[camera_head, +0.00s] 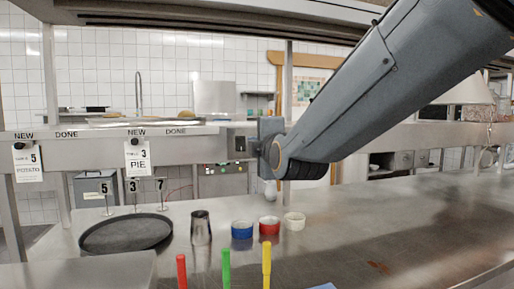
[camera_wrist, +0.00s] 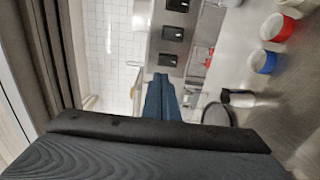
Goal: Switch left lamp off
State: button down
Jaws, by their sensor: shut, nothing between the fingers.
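My gripper (camera_wrist: 160,78) is shut and empty in the wrist view, its narrow bluish fingers together. In the head view its end (camera_head: 268,135) is in front of the metal shelf front, just right of a black switch (camera_head: 240,144); the fingertips are hidden there. In the wrist view black switches sit in a row on a metal panel: one at the top (camera_wrist: 178,5), a middle one (camera_wrist: 172,33) and one (camera_wrist: 168,60) close to the fingertips in the picture. I cannot tell whether they touch. A pale lamp shade (camera_head: 466,92) hangs at the right; no left lamp is clearly visible.
The steel counter (camera_head: 400,225) holds a dark round pan (camera_head: 125,233), a metal cup (camera_head: 201,228), a blue bowl (camera_head: 242,230), a red bowl (camera_head: 269,226) and a cream bowl (camera_head: 294,221). Order tickets (camera_head: 138,158) hang from the shelf. The counter's right side is mostly clear.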

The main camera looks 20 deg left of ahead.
jog(key=shift+v, duration=0.85)
jog(key=d+f+m+g+h, duration=0.7)
jog(key=d+f+m, duration=0.6)
jog(key=d+f, duration=1.3)
jog(key=s+d+f+m+g+h, duration=0.2)
jog(key=s+d+f+m, duration=0.4)
jog(key=s+d, duration=0.3)
jog(key=s+d+f+m+g+h, duration=0.2)
jog(key=s+d+f+m+g, duration=0.2)
jog(key=s+d, duration=0.5)
notch_tip(320, 180, down, 3)
jog(key=s+m, duration=0.2)
jog(key=shift+s+d+m+g, duration=0.2)
jog(key=shift+s+m+g, duration=0.1)
jog(key=shift+s, duration=0.05)
